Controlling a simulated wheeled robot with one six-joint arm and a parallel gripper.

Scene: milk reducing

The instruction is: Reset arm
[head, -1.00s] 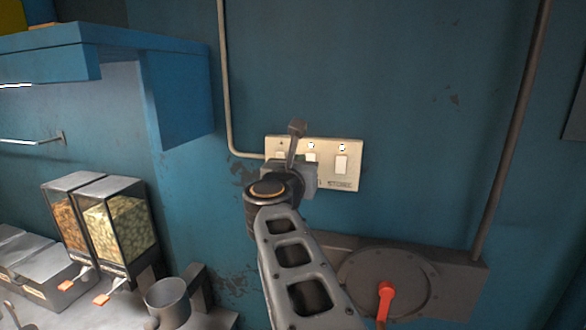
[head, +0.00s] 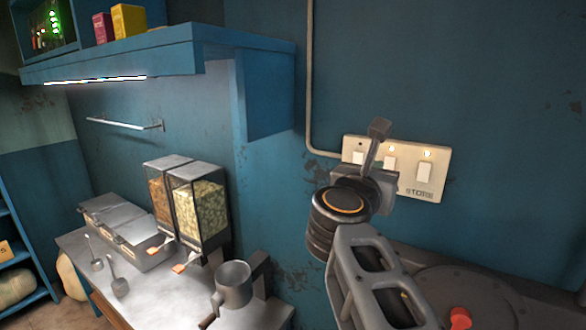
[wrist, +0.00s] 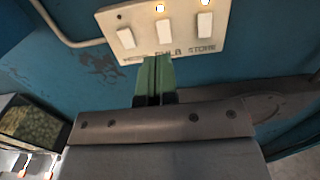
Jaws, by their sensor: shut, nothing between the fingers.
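My gripper shows in the wrist view (wrist: 154,82) with its two green fingers shut together and nothing between them. The fingertips lie just below the white switch panel (wrist: 160,35) in that view; I cannot tell whether they touch it. In the head view my arm rises from the lower right, and its wrist covers the lower left part of the switch panel (head: 432,178). My gripper's fingers are hidden behind the wrist there. The panel has three rocker switches with small lit lamps above, and the label "STORE" is readable under the right one.
A counter (head: 105,270) at left holds two dispensers (head: 200,210), lidded metal bins (head: 125,228) and a metal cup (head: 233,285). A blue shelf (head: 170,50) juts out above. A pipe (head: 309,80) runs down to the panel.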

